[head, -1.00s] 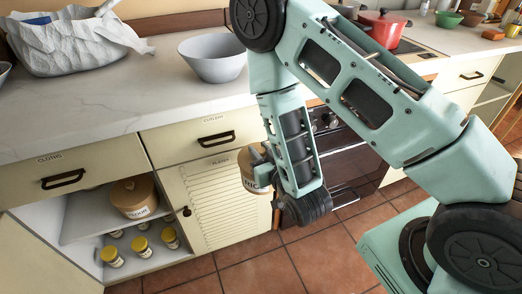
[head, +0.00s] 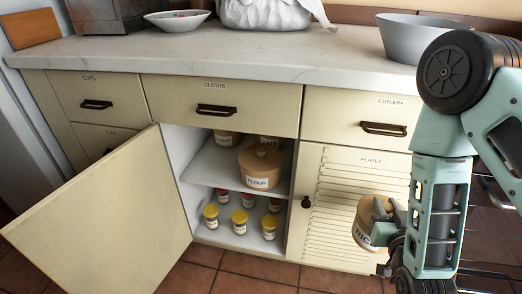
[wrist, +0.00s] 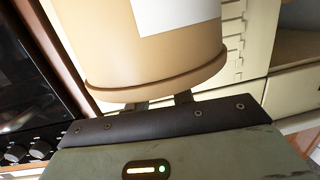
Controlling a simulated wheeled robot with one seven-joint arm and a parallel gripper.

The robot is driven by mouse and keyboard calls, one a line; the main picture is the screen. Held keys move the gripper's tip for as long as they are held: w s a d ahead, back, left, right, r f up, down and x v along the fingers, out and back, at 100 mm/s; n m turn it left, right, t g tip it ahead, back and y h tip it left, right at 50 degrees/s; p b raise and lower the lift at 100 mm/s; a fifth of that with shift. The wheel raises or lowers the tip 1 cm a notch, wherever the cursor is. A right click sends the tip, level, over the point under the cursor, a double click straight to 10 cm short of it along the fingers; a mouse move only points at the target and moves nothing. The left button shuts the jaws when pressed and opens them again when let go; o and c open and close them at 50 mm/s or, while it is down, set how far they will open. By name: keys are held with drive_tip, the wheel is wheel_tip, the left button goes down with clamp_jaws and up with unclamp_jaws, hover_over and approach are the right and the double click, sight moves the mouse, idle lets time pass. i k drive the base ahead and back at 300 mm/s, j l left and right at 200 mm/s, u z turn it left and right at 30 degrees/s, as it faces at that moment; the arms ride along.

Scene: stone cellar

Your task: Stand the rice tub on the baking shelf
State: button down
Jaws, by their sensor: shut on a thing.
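The rice tub (head: 364,222) is a tan round tub with a white label, partly hidden by my gripper. My gripper (head: 384,222) is shut on it and holds it in front of the louvred PLATES door. The tub also fills the top of the wrist view (wrist: 150,50), with its label partly in view. The open cupboard under the CLOTHS drawer has an upper shelf (head: 222,172) with a flour tub (head: 261,166) at its front and two more tan tubs behind. I cannot read which shelf is the baking shelf, but the flour stands on this upper one.
Several small jars with yellow or red lids (head: 239,221) stand on the cupboard floor. The open cupboard door (head: 105,225) swings out to the left. The PLATES door (head: 325,215) is closed. A grey bowl (head: 400,38) stands on the counter (head: 270,52) above. Some shelf room shows left of the flour.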

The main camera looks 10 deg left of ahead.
sight(212, 169)
drive_tip(key=j, duration=0.45)
drive_tip(key=i+j+u, duration=0.1)
drive_tip(key=j, duration=0.35)
drive_tip(key=i+j+u, duration=0.2)
drive_tip(key=j+u, duration=0.2)
drive_tip(key=j, duration=0.15)
drive_tip(key=i, duration=0.05)
